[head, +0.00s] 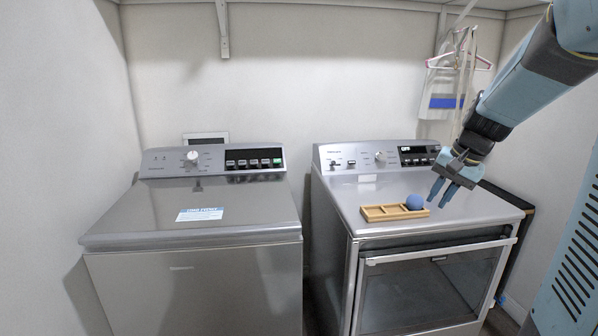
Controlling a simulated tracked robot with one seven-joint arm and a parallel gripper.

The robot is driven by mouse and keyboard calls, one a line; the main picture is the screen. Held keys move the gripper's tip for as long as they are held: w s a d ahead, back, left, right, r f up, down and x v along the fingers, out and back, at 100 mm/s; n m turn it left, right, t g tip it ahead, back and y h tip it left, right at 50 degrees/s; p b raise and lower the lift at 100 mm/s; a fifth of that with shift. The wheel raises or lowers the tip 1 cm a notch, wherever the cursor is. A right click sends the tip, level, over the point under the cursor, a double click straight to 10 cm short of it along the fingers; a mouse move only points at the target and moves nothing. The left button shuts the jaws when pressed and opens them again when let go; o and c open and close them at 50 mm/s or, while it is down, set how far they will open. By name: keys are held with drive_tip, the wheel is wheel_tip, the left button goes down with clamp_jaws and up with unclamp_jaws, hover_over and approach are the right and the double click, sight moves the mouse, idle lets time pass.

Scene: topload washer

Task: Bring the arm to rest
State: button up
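My gripper (437,203) hangs at the end of my blue and black arm, which comes in from the upper right. Its two fingers point down and are apart, with nothing between them. It is over the right machine's top, just right of a blue ball (415,202). The ball sits at the right end of a small wooden tray (384,217) with compartments. The gap between fingers and ball looks small, but its depth is hard to tell.
The tray stands on the right machine (350,195), which has a front window door. A topload washer (140,215) with its lid shut stands at left. Pink hangers (440,62) and a white bag (436,100) hang behind my arm. A shelf bracket (222,30) is above.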

drive_tip(key=s+a+r+n+t+h, duration=0.1)
drive_tip(key=s+a+n, duration=0.2)
drive_tip(key=s, duration=0.7)
drive_tip(key=s+a+r+n+t+h, duration=0.1)
drive_tip(key=s+a+r+n, duration=0.1)
drive_tip(key=s+a, duration=0.4)
drive_tip(key=s+n, duration=0.1)
drive_tip(key=s, duration=0.3)
drive_tip(key=shift+s+a+r+n, duration=0.2)
drive_tip(key=shift+s+r+n, duration=0.05)
drive_tip(key=shift+n, duration=0.05)
